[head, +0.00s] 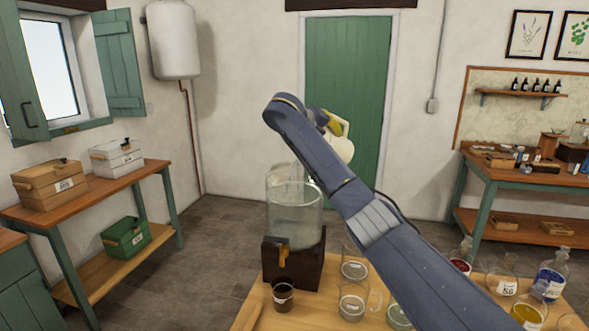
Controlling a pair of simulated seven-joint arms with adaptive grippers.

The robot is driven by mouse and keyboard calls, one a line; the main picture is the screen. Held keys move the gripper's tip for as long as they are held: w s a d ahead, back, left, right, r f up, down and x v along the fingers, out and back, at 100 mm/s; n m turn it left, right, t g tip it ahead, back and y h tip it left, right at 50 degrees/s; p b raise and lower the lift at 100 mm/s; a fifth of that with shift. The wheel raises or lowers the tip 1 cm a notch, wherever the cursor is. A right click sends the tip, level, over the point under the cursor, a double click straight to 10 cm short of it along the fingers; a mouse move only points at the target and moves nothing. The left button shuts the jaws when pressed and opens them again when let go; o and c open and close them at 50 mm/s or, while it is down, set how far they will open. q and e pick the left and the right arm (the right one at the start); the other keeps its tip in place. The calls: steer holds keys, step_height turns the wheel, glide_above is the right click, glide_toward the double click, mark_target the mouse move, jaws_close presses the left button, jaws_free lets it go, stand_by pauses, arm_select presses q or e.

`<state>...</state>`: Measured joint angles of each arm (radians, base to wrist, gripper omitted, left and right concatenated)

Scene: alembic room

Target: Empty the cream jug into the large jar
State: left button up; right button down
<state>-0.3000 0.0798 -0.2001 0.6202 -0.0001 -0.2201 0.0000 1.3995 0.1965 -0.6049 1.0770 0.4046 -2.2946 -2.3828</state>
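The cream jug (342,149) is up in the air, above and just right of the jar's mouth, and appears tilted. My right gripper (331,122) is at the jug and appears shut on it. My forearm hides part of the jug and the fingertips, so I cannot see the jug's mouth or any stream. My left gripper is out of view.
The wooden table (255,312) holds a dark cup (283,297) before the stand and several glass vessels to the right, partly behind my arm.

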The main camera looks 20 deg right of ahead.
steer(key=shift+a+r+h, duration=0.6)
steer(key=shift+a+h, duration=0.1)
steer(key=shift+a, duration=0.15)
stand_by(1.5)
steer(key=shift+s+a+r+n+t+h, duration=0.15)
steer(key=shift+a+r+n+t+h, duration=0.3)
steer(key=shift+a+r+h, duration=0.35)
stand_by(1.2)
steer(key=shift+a+r+n+t+h, duration=0.25)
steer(key=shift+a+r+t+h, duration=0.1)
steer(key=shift+a+h, duration=0.25)
steer(key=shift+f, duration=0.1)
